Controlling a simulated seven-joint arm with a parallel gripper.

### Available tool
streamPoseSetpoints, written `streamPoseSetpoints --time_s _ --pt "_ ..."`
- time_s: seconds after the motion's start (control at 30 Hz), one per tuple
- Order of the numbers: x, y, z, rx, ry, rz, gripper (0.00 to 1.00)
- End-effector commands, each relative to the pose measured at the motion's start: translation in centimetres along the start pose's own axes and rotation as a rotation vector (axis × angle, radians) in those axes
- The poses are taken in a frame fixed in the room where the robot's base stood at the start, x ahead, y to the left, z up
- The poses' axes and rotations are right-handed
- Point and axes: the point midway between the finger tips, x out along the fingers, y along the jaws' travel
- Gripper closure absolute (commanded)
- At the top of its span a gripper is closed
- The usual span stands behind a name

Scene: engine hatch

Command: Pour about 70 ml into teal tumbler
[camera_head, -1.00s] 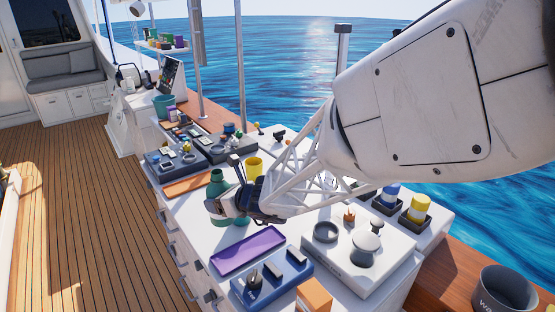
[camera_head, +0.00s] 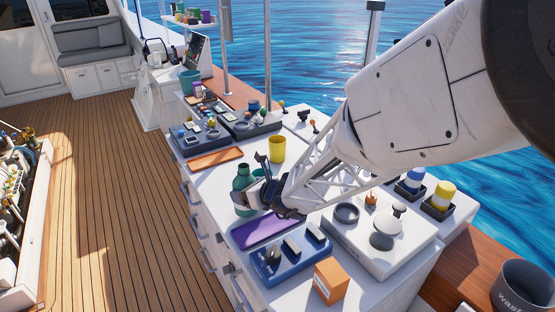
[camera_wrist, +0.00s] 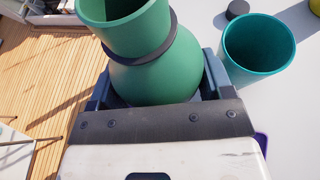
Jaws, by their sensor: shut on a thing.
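My gripper (camera_head: 262,193) is shut on a green round-bodied carafe (camera_head: 243,178) with a dark ring at its neck. In the wrist view the carafe (camera_wrist: 142,62) stands between the fingers, its wide mouth toward the top of the picture. The teal tumbler (camera_wrist: 262,50) stands open on the white top, just right of the carafe in that view and apart from it. In the head view the tumbler (camera_head: 241,211) is mostly hidden behind my gripper. The liquid level in either vessel cannot be made out.
A yellow cup (camera_head: 277,148) stands behind. A purple tray (camera_head: 262,229), a blue tray (camera_head: 281,264) and an orange box (camera_head: 330,281) lie in front. A white scale-like unit (camera_head: 385,250) is at right. The deck (camera_head: 120,210) is left of the cabinet.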

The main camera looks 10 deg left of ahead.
Motion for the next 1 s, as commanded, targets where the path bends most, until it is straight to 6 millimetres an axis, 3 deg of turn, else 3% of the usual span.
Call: streamPoseSetpoints --time_s 0.57,1.0 --pt "0.1 -0.8 0.4 0.286 0.085 0.119 0.60" --pt "-0.8 -1.8 3.1 0.541 0.158 0.225 0.60"
